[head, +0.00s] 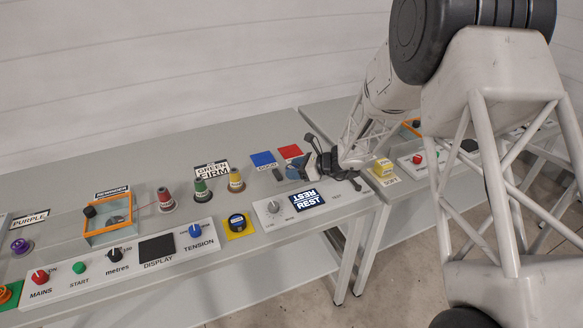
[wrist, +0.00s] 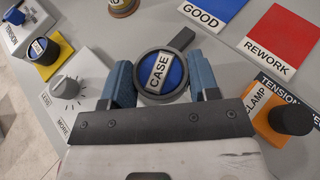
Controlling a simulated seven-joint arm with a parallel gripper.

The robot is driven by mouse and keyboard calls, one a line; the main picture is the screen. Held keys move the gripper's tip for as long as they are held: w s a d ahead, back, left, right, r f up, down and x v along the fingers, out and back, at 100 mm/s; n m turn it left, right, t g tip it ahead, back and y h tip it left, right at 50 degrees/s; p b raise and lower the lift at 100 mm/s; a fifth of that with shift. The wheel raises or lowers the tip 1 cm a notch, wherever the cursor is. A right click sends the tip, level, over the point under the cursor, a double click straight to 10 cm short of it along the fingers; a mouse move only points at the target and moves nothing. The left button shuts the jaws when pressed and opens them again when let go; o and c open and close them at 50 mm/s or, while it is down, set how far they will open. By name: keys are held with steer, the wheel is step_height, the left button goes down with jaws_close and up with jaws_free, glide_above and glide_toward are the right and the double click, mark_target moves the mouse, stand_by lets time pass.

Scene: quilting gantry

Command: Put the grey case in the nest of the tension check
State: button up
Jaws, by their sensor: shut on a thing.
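The grey case (wrist: 160,89) is round, with a dark grey rim and tab and a blue top labelled CASE. In the wrist view it sits between the two blue fingers of my gripper (wrist: 161,84), which is shut on it. In the head view my gripper (head: 303,170) is low over the bench, near the blue and red pads. An orange clamp part with a black knob (wrist: 290,117), labelled CLAMP, is at the right of the wrist view. A partly covered label starting TENSION lies beside it. The nest itself is hidden behind my gripper.
The blue GOOD pad (head: 263,159) and red REWORK pad (head: 290,152) lie behind my gripper. Several coloured thread cones stand to the left, one being green (head: 202,190). A round blue-topped item sits on a yellow pad (head: 250,230). A dial panel (head: 273,221) is in front.

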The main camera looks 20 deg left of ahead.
mark_target(291, 166)
steer(key=shift+w+a+f, duration=0.1)
steer(key=shift+w+a, duration=0.4)
steer(key=shift+w, duration=0.25)
steer(key=shift+w+a+f, duration=0.1)
steer(key=shift+w+a, duration=0.35)
steer(key=shift+w, duration=0.25)
steer(key=shift+w+a, duration=0.5)
steer(key=shift+w, duration=0.25)
steer(key=shift+w+a+f, duration=0.1)
steer(key=shift+w+a, duration=0.1)
steer(key=shift+w, duration=0.05)
steer(key=shift+w+f, duration=0.1)
steer(key=shift+f, duration=1.6)
steer(key=shift+f, duration=0.15)
steer(key=o, duration=0.6)
steer(key=shift+o, duration=0.2)
steer(key=v, duration=1.2)
